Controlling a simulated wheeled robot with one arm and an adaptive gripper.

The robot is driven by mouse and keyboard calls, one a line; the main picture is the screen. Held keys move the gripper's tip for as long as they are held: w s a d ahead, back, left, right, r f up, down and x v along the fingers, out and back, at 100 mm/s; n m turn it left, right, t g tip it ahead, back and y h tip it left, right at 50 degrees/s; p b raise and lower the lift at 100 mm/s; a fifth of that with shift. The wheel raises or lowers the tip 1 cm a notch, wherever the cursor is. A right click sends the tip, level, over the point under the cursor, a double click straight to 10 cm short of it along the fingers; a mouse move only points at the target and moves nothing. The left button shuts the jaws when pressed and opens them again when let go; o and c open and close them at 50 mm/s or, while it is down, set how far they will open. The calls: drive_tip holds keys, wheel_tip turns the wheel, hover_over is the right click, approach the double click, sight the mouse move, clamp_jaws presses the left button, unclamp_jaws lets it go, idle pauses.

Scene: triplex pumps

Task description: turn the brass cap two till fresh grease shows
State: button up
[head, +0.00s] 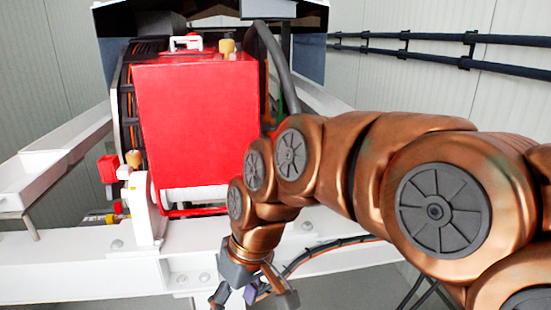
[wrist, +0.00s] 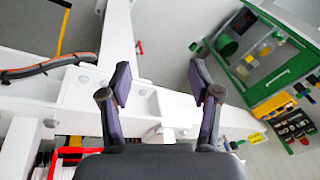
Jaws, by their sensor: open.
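In the head view one brass cap (head: 227,46) stands upright on top of the red pump housing (head: 195,120). A second brass cap (head: 133,158) sits at the housing's lower left, on a white bracket (head: 143,205). I see no number on either, so I cannot tell which is cap two. No grease can be made out at this size. My gripper (head: 252,297) is open and empty, pointing down in front of the white frame, low and right of both caps. In the wrist view my gripper (wrist: 160,85) has its fingers wide apart with nothing between them. No brass cap is clear there.
A white frame beam (head: 70,262) runs across the front, with a dark cable (head: 325,250) along it. A red fitting (head: 107,168) sticks out left of the housing. The wrist view shows a green-edged tool board (wrist: 285,75) at right.

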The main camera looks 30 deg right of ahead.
drive_tip(key=w+d+r+n+t+y+b, duration=0.1)
drive_tip(key=w+d+r+t+b, duration=0.2)
drive_tip(key=w+d+r, duration=0.35)
drive_tip(key=w+d+r+n+t+y+b, duration=0.1)
drive_tip(key=w+d+r+t+y+b, duration=0.15)
drive_tip(key=w, duration=0.65)
drive_tip(key=w+d+r+t+b, duration=0.1)
drive_tip(key=d+r+t, duration=0.1)
drive_tip(key=d, duration=0.4)
drive_tip(key=d+r+t+h+b, duration=0.1)
drive_tip(key=d+r+t+b, duration=0.1)
drive_tip(key=d, duration=0.5)
drive_tip(key=w+d+r+m+t+h+b, duration=0.1)
drive_tip(key=d+r+t, duration=0.1)
drive_tip(key=d+r, duration=0.2)
drive_tip(key=shift+w+d, duration=0.15)
drive_tip(key=shift+d, duration=0.5)
drive_tip(key=shift+w+d, duration=0.15)
drive_tip(key=shift+d, duration=0.5)
drive_tip(key=shift+p+x, duration=0.5)
drive_tip(key=shift+x, duration=3.4)
drive_tip(key=shift+d+f, duration=0.1)
drive_tip(key=shift+f, duration=0.05)
drive_tip(key=shift+c, duration=0.2)
drive_tip(key=c, duration=1.1)
drive_tip(key=shift+h, duration=0.35)
